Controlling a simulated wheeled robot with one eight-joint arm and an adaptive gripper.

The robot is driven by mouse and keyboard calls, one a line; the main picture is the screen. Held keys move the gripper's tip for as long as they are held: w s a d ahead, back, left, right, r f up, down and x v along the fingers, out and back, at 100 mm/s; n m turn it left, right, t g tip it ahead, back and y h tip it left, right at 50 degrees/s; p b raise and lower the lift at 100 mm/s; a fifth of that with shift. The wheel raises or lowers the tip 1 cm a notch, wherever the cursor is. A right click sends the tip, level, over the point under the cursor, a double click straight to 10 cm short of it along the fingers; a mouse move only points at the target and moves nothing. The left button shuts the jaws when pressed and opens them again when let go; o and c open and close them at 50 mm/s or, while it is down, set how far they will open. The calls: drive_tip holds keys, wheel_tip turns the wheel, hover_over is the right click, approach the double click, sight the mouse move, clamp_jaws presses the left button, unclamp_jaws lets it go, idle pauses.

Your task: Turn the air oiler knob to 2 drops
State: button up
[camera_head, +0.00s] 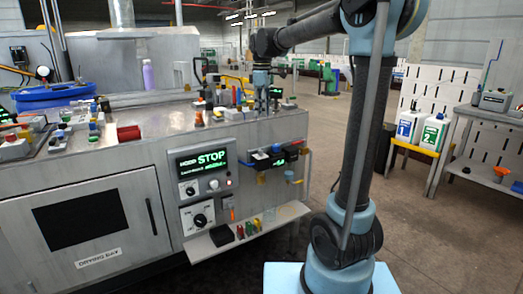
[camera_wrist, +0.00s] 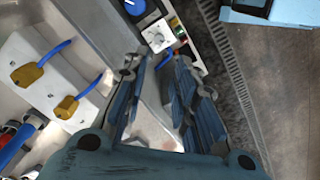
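I cannot tell for sure which part is the air oiler knob. In the head view, a dark unit with a small lit display (camera_head: 264,179) is fixed to the right end of the machine front, with a blue knob (camera_head: 276,148) on it. In the wrist view, a round blue knob (camera_wrist: 134,6) shows at the top edge, and a white square dial (camera_wrist: 158,36) sits below it. Its markings are too small to read. My gripper (camera_head: 262,108) points down over the machine top's right end. In the wrist view, its fingers (camera_wrist: 160,66) are apart, with nothing held between them.
The machine front carries a STOP screen (camera_head: 203,160), a black rotary switch (camera_head: 200,220) and a shelf (camera_head: 285,214) with small items. Yellow parts with blue hoses (camera_wrist: 27,74) lie left of my fingers in the wrist view. Open floor (camera_head: 420,225) lies to the right.

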sight(260, 153)
drive_tip(key=f, duration=1.7)
drive_tip(key=shift+w+a+f, duration=0.15)
drive_tip(key=shift+w+a, duration=0.05)
drive_tip(key=shift+a, duration=0.1)
drive_tip(key=shift+c, duration=0.6)
